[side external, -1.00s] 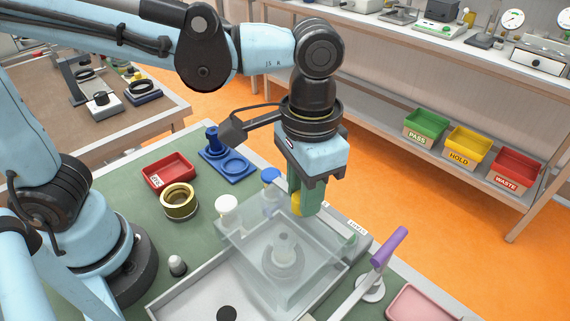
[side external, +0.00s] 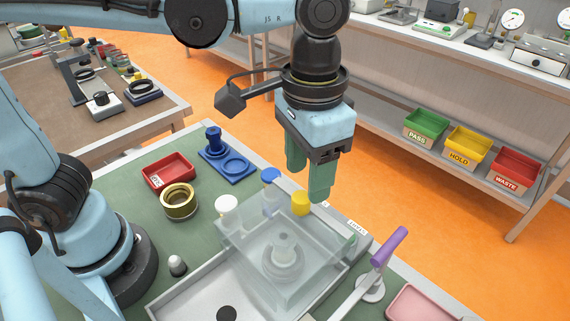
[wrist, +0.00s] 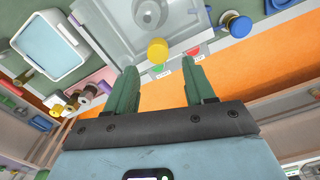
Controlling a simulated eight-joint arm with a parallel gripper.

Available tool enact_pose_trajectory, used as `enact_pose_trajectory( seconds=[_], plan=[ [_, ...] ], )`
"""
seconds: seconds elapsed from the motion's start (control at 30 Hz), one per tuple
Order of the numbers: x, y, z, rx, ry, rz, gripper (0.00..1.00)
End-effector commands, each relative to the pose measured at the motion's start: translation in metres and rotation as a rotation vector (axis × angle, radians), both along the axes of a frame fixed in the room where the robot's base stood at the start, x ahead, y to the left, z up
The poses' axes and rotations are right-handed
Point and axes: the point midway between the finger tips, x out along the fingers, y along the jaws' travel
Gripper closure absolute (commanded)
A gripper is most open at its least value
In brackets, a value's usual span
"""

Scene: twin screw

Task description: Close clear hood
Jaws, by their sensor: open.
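The clear hood (side external: 262,228) is a see-through box at the front middle of the bench in the side view. It sits low over a pale round fitting (side external: 284,250), which shows through its walls. A yellow knob (side external: 300,203) is at the hood's back edge; it also shows in the wrist view (wrist: 157,51), beyond my fingertips. My gripper (side external: 307,184) has green fingers pointing down, just above and behind the knob. In the wrist view my gripper (wrist: 160,68) has its fingers spread with nothing between them.
A blue-capped post (side external: 271,176) and a white-capped post (side external: 227,207) stand beside the hood. A purple-handled lever (side external: 390,247) is at its right. A grey tray (side external: 165,305) lies in front. A brass ring (side external: 179,202) and red tray (side external: 168,171) are at left.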

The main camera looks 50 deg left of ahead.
Motion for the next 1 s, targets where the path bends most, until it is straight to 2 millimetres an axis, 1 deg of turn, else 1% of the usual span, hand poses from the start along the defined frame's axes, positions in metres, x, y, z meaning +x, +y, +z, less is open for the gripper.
enact_pose_trajectory(
  seconds=[0.03, 0.3, 0.5, 0.7, 1.0],
  plan=[
    [0.000, 0.000, 0.010, 0.000, 0.000, 0.000, 0.46],
    [0.000, 0.000, 0.054, 0.000, -0.001, 0.001, 0.46],
    [0.000, 0.000, 0.076, 0.000, -0.002, 0.001, 0.46],
    [0.000, 0.000, 0.083, 0.000, -0.002, 0.001, 0.46],
    [0.001, 0.001, 0.082, -0.001, -0.004, 0.003, 0.46]
  ],
)
